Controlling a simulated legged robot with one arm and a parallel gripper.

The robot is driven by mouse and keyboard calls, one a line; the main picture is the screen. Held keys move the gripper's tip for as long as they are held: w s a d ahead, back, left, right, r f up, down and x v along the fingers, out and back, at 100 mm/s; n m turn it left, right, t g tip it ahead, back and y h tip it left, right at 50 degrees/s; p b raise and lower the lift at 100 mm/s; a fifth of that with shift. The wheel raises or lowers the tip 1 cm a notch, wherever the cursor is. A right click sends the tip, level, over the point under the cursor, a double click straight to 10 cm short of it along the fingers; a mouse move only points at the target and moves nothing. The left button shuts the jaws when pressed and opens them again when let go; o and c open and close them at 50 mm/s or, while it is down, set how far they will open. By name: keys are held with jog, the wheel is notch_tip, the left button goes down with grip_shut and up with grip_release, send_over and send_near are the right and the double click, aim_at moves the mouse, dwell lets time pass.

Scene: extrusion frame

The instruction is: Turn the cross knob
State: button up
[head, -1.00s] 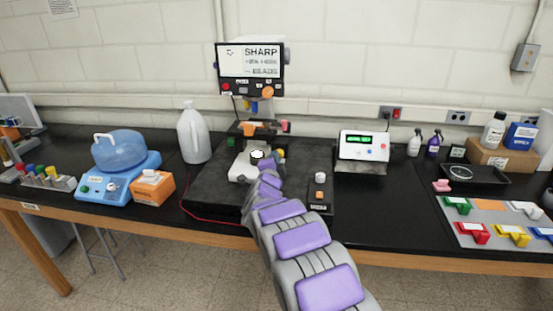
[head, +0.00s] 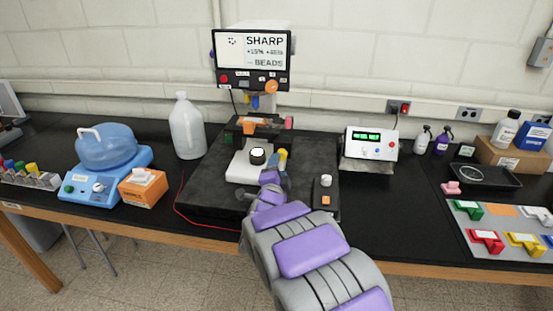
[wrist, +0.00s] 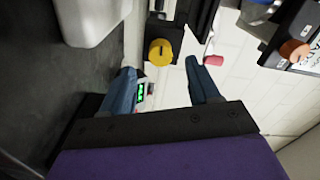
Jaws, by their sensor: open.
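A yellow knob (head: 282,154) sits on the right side of the device in the middle of the bench. In the wrist view the yellow knob (wrist: 160,52) lies just beyond the fingertips, roughly between them. I cannot make out a cross shape on it. My gripper (wrist: 161,66) is open with its two blue fingers apart and nothing between them. In the head view my gripper (head: 279,173) is small and partly hidden by my arm, just in front of the yellow knob. Contact cannot be told.
The device has a white base (head: 240,172) with a round black part on it, a screen (head: 252,51) above and a pink knob (head: 289,122) behind. A small control box (head: 326,195) is close on the right. A white jug (head: 188,127) stands to the left.

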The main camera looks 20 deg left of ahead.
jog(key=a+p+v, duration=0.1)
jog(key=p+v, duration=0.1)
jog(key=v, duration=1.1)
jog(key=n+p, duration=1.2)
jog(key=n, duration=0.1)
send_near(281, 159)
jog(key=x, duration=0.9)
jog(key=shift+w+r, duration=0.15)
jog(key=shift+r, duration=0.05)
